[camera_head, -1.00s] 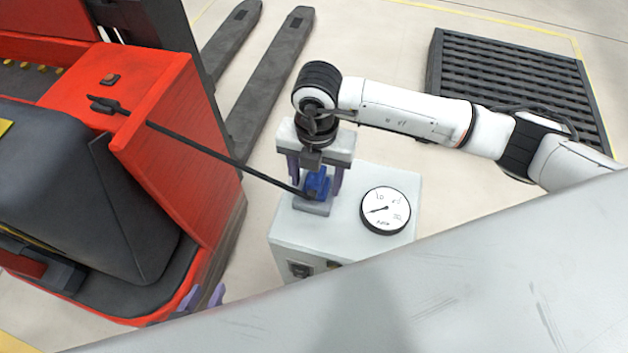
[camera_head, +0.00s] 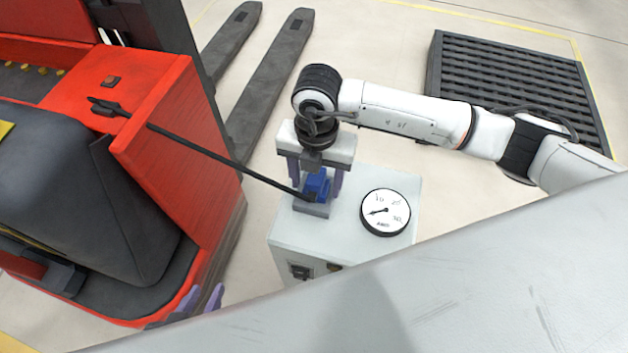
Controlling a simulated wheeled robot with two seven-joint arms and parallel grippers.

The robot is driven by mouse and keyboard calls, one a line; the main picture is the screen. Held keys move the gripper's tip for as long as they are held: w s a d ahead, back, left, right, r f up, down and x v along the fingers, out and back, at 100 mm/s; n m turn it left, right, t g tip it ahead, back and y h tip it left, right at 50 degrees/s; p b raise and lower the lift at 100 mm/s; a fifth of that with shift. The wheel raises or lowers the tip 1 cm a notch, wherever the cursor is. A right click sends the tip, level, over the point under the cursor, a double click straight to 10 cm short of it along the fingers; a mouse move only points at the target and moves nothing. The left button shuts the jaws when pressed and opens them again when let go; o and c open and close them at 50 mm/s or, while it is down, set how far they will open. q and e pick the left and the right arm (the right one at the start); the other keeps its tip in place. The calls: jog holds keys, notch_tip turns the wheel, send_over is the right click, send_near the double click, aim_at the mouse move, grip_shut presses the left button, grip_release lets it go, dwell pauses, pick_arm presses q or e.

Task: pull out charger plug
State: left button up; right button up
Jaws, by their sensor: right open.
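The charger plug (camera_head: 317,186) is a blue block seated on a grey socket base on top of the pale charger box (camera_head: 345,225). A black cable (camera_head: 225,158) runs from it to the red forklift. My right gripper (camera_head: 314,187) points down from above, its two purple fingers on either side of the blue plug, open. My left gripper (camera_head: 203,298) shows only as purple fingertips at the lower edge of the forklift; the rest is hidden behind a grey surface in the foreground.
The red forklift (camera_head: 165,95) stands at the left, its dark forks (camera_head: 270,80) reaching back. A round gauge (camera_head: 385,212) sits on the box beside the plug. A dark slatted pallet (camera_head: 515,85) lies at the back right. Floor between forks and pallet is clear.

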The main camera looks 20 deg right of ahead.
jog(key=c, duration=1.4)
jog(key=shift+r, duration=0.1)
jog(key=shift+r, duration=0.1)
jog(key=shift+r+p, duration=2.4)
jog(key=shift+r, duration=0.45)
